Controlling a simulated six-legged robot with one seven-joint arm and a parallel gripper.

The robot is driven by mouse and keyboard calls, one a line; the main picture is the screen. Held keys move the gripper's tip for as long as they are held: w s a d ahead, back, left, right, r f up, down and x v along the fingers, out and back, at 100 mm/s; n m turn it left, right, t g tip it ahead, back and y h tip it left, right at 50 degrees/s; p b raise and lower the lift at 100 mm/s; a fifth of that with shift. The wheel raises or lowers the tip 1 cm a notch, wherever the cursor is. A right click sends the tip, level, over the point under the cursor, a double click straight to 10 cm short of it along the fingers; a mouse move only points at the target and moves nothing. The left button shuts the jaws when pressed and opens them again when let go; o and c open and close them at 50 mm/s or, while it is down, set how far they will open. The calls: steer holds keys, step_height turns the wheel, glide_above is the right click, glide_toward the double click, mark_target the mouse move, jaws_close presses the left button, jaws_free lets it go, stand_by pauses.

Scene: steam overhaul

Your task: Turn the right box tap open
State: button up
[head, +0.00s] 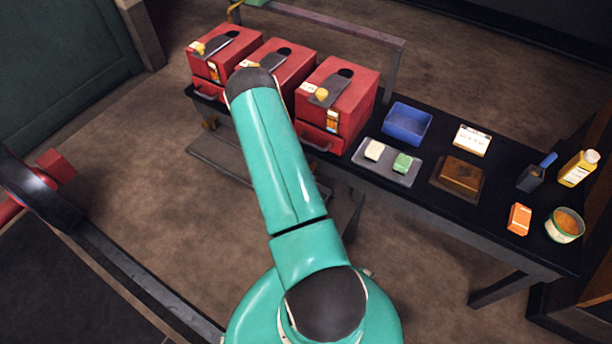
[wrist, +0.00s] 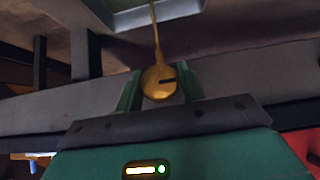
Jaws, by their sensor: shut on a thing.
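Three red boxes stand in a row at the back of the dark bench: the left box (head: 222,54), the middle box (head: 290,65) and the right box (head: 352,100). In the wrist view my gripper (wrist: 160,77) has its two green fingers on either side of a brass tap handle (wrist: 158,84). The handle has a round end with a dark slot mark and a thin stem running up. My gripper is shut on it. In the head view my arm hides the gripper and this handle. I cannot tell from the wrist view which box the handle belongs to.
On the bench (head: 462,222) are a blue bin (head: 407,124), a grey tray (head: 372,171) with two blocks, a brown block (head: 460,175), a yellow bottle (head: 579,168) and a round tub (head: 564,225). A low shelf runs under the boxes. Open floor lies in front.

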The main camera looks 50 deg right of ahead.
steer(key=o, duration=1)
steer(key=shift+c, duration=0.2)
steer(key=v, duration=1.3)
steer(key=shift+a+r, duration=0.25)
